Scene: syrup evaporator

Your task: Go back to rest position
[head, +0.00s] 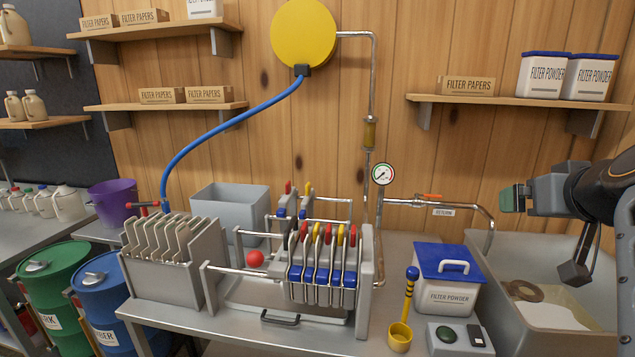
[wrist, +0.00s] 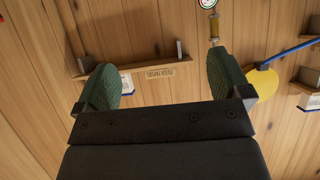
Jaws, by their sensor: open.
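My gripper (head: 512,198) is at the right of the head view, raised above the sink area and beside the return pipe. In the wrist view my gripper (wrist: 166,85) shows two green fingers spread wide apart, with nothing between them but the distant wall and a shelf. It is open and empty and touches nothing that I can see. The filter press (head: 330,260) stands on the metal bench at the centre, well left of the gripper.
A filter powder tub (head: 448,297) with a blue lid, a yellow cup (head: 399,337) and a switch box (head: 460,341) stand on the bench. A sink (head: 610,262) lies below my arm. A shelf (head: 520,102) is on the wall above. The air around the gripper looks clear.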

